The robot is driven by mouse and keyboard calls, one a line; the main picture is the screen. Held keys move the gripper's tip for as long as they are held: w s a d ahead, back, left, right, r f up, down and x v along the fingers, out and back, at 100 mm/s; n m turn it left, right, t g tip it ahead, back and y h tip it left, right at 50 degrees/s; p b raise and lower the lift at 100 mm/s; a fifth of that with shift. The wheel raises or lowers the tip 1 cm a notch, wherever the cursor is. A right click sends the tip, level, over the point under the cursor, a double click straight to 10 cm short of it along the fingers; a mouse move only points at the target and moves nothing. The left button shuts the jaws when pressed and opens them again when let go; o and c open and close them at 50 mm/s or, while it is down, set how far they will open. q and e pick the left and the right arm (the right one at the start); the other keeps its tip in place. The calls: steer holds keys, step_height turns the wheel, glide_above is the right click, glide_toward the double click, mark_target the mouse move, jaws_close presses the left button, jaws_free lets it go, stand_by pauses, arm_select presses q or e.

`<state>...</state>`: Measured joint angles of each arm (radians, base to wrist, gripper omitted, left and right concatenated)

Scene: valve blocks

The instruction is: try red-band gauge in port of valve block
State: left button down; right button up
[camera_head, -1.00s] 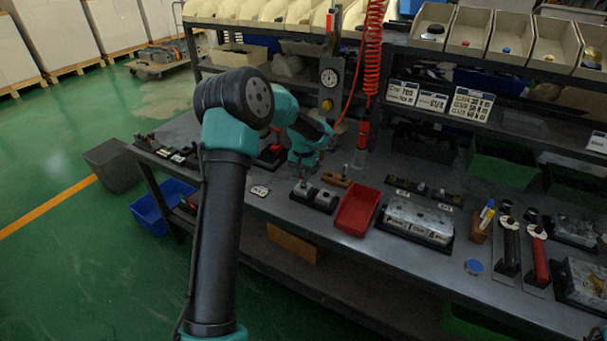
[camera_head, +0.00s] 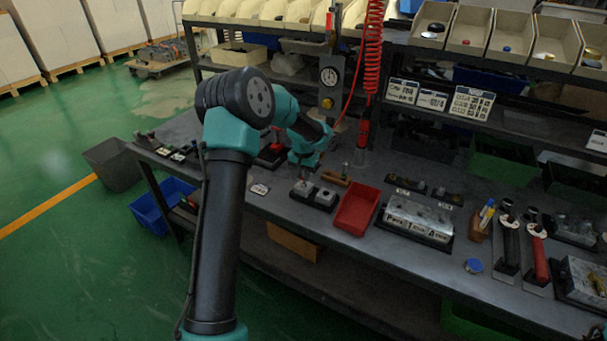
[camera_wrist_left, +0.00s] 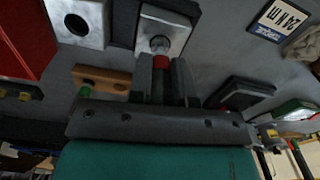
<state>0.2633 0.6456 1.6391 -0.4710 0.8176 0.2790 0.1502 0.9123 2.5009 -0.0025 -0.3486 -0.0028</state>
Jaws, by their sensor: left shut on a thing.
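My left gripper (camera_wrist_left: 161,80) is shut on the red-band gauge (camera_wrist_left: 161,62), whose red part shows between the fingers in the left wrist view. The gauge's silver end is at the middle of the top of one silver-topped valve block (camera_wrist_left: 176,36). I cannot tell whether it sits in the port or only touches it. A second silver-topped block (camera_wrist_left: 92,14) beside it has an open dark port. In the head view the two blocks (camera_head: 325,198) stand on the bench, with my left gripper (camera_head: 303,174) above the left one. My right gripper is not in view.
A red tray (camera_head: 357,210) stands right of the blocks. A wooden holder (camera_head: 335,180) with a green-topped piece is behind them. A label card (camera_head: 260,189) lies to their left. A hose with a red coil (camera_head: 373,50) hangs behind. A larger silver block (camera_head: 420,218) is farther right.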

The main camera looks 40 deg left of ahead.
arm_select(q)
steer(key=shift+f, duration=0.5)
stand_by(0.8)
steer(key=shift+r, duration=0.2)
stand_by(1.1)
steer(key=shift+r, duration=2.85)
steer(key=shift+a, duration=0.1)
